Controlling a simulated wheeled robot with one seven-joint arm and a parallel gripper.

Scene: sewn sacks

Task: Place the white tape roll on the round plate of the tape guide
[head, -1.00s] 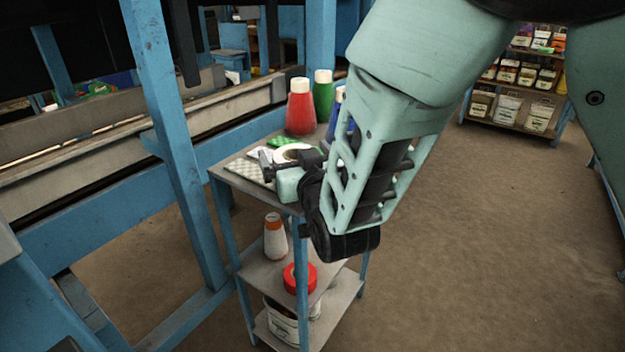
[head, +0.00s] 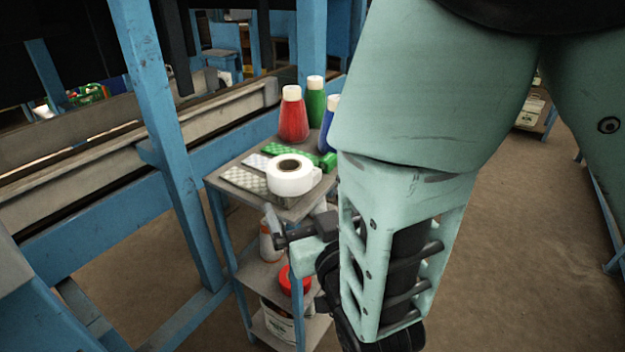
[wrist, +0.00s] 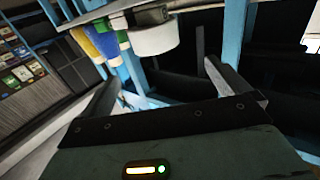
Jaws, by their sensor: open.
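The white tape roll (head: 290,176) lies flat on the cart's top shelf, hole facing up. It seems to rest on the tape guide, a grey part (head: 317,176) showing at its right edge. The roll covers the round plate, so I cannot see how well it is centred. In the wrist view, which is upside down, the roll (wrist: 153,40) shows with the dark grey guide (wrist: 150,15) between it and the shelf. My gripper (head: 277,229) is open and empty, in front of and below the roll, apart from it. Its two fingers (wrist: 160,78) are spread.
Red (head: 294,116), green (head: 315,103) and partly hidden blue cones stand behind the roll. Green blocks (head: 288,150) and a pale textured pad (head: 243,179) lie beside it. Lower shelves hold a bottle and a red-lidded tub (head: 294,280). A blue post (head: 160,140) stands left.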

